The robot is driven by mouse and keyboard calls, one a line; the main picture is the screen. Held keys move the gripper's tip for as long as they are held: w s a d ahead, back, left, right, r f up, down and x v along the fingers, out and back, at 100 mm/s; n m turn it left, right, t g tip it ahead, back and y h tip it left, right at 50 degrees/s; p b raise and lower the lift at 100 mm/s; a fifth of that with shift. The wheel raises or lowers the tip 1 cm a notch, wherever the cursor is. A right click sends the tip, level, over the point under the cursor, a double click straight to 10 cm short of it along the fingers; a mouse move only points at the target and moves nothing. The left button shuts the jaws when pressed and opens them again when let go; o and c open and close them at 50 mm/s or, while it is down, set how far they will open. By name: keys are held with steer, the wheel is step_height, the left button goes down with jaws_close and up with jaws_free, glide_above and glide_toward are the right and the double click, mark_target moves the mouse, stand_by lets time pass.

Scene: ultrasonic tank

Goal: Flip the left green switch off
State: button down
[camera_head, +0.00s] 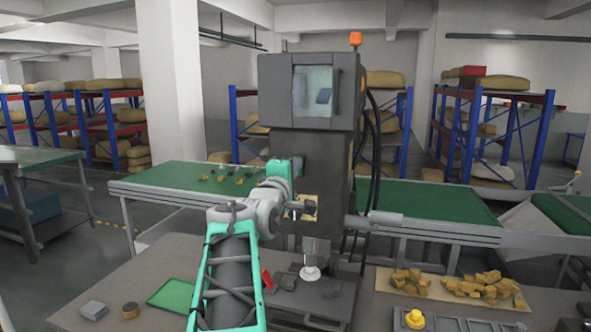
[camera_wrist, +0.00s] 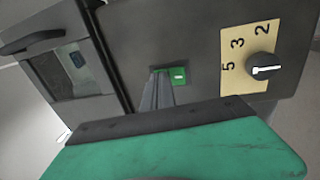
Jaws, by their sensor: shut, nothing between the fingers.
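A green switch (camera_wrist: 179,76) with a small white mark sits on the dark machine face in the wrist view. My gripper (camera_wrist: 158,73) is shut and empty, with its fingertips at the left side of this green switch. A dark slot-like edge shows just behind the fingertips, and what lies there is mostly hidden. I cannot tell whether the fingers touch the switch or which position it is in. In the head view my gripper (camera_head: 298,165) is up against the front of the grey machine (camera_head: 340,190), and the switch cannot be made out there.
A black dial (camera_wrist: 262,67) on a beige numbered plate (camera_wrist: 236,75) is right of the switch; the plate also shows below my gripper in the head view (camera_head: 311,203). A windowed cabinet (camera_head: 312,92) tops the machine. A green tray (camera_head: 172,296) and brown pieces (camera_head: 470,286) lie on the bench.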

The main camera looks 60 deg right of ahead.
steer(key=s+a+r+b, duration=0.1)
steer(key=a+b, duration=0.3)
steer(key=a, duration=0.9)
steer(key=shift+s+r, duration=0.35)
steer(key=shift+s, duration=0.15)
